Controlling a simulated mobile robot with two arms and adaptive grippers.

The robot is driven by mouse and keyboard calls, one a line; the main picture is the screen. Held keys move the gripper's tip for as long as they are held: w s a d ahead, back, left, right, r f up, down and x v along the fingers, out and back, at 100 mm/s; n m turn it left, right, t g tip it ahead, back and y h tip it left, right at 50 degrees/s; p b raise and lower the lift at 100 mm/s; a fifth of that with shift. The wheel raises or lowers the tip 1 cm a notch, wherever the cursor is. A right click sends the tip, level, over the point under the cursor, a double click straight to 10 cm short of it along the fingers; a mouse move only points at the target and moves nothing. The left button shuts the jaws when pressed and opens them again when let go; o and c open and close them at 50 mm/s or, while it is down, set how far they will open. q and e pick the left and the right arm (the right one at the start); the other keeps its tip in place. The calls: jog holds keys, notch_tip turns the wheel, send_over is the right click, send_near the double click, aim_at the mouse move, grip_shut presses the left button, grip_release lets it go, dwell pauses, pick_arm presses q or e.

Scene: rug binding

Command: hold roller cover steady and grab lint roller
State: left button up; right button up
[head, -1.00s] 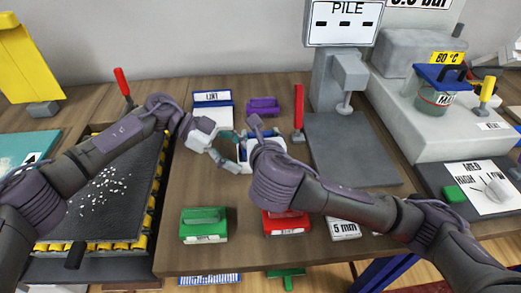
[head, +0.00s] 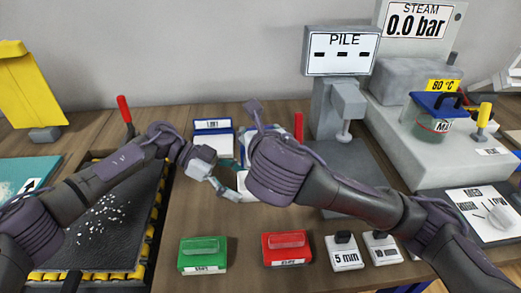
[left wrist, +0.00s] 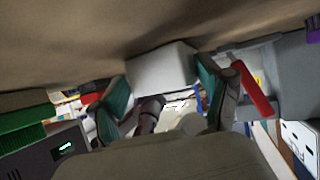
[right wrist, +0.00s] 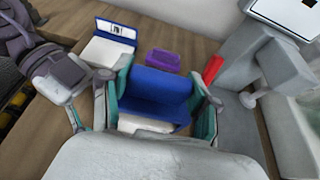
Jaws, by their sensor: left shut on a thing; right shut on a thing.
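A white block (head: 246,187) and a blue piece (head: 243,150) are close together between my two grippers, over the middle of the wooden table. I cannot tell for sure which is the roller cover and which the lint roller. My left gripper (left wrist: 161,88) is shut on the white block (left wrist: 162,66), which sits between its teal fingertips. My right gripper (right wrist: 160,108) is shut on the blue piece (right wrist: 158,88), with white showing just below it (right wrist: 145,125). In the head view my right forearm hides most of both pieces.
A blue and white holder labelled LINT (head: 213,138) stands just behind my left gripper. A purple block (right wrist: 162,61) lies behind the blue piece. Green (head: 202,254) and red (head: 287,248) blocks sit at the front. The PILE stand (head: 342,90) rises at right, a speckled black tray (head: 100,225) at left.

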jog(key=shift+r, duration=0.55)
pick_arm(q)
jog(key=o, duration=0.8)
